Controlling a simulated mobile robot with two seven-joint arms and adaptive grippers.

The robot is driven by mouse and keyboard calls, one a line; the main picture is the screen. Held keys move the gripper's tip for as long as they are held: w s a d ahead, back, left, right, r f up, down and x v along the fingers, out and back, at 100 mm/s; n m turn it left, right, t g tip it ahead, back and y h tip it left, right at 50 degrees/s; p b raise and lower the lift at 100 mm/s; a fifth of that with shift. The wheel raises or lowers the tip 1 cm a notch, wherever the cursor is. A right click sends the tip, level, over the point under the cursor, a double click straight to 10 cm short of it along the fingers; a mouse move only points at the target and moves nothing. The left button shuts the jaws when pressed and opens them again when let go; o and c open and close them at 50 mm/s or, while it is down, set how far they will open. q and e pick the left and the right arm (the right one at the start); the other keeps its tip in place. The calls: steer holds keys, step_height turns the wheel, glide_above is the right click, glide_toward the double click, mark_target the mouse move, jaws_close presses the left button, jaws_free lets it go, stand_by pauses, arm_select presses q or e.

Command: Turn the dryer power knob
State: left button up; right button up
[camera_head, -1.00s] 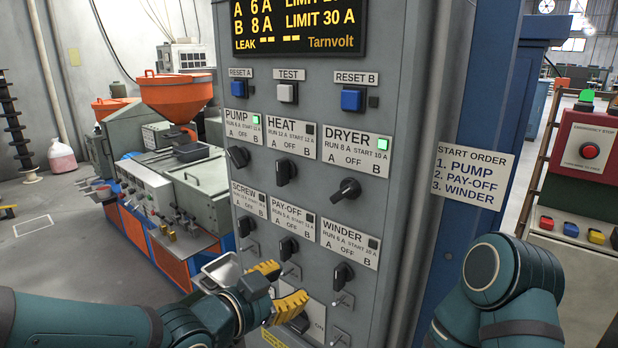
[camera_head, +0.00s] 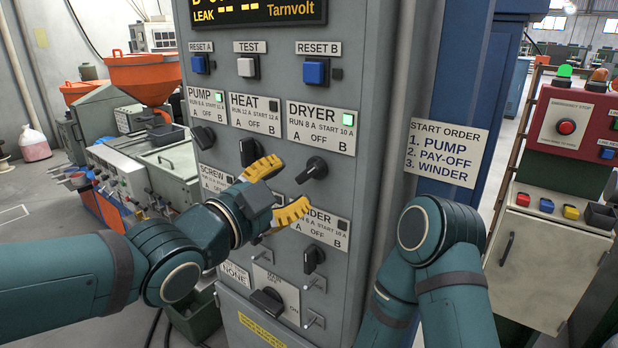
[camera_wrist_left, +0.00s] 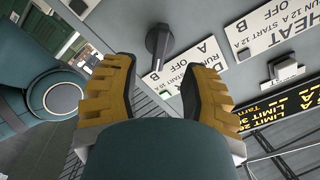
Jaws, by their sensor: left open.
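The dryer knob (camera_head: 312,168) is a black rotary handle under the DRYER label (camera_head: 321,127), whose small lamp is lit green. Its grip slants from lower left to upper right. My left gripper (camera_head: 280,188) has yellow fingers, open and empty, just left of and below the knob and in front of the panel. In the left wrist view the dryer knob (camera_wrist_left: 158,42) shows beyond the gap between the open fingers (camera_wrist_left: 168,92), apart from both. The fingers partly cover the PAY-OFF and WINDER labels. My right arm shows, but its gripper does not.
The heat knob (camera_head: 250,151) is close to my upper finger, and the winder knob (camera_head: 313,259) is below. Reset and test buttons sit above the labels. A START ORDER sign (camera_head: 441,152) hangs right of the panel. An emergency-stop box (camera_head: 572,125) stands at far right.

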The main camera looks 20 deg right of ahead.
mark_target(305, 174)
arm_select(q)
steer(key=shift+x, duration=3.15)
steer(key=shift+c, duration=0.3)
steer(key=shift+s, duration=0.1)
jaws_close()
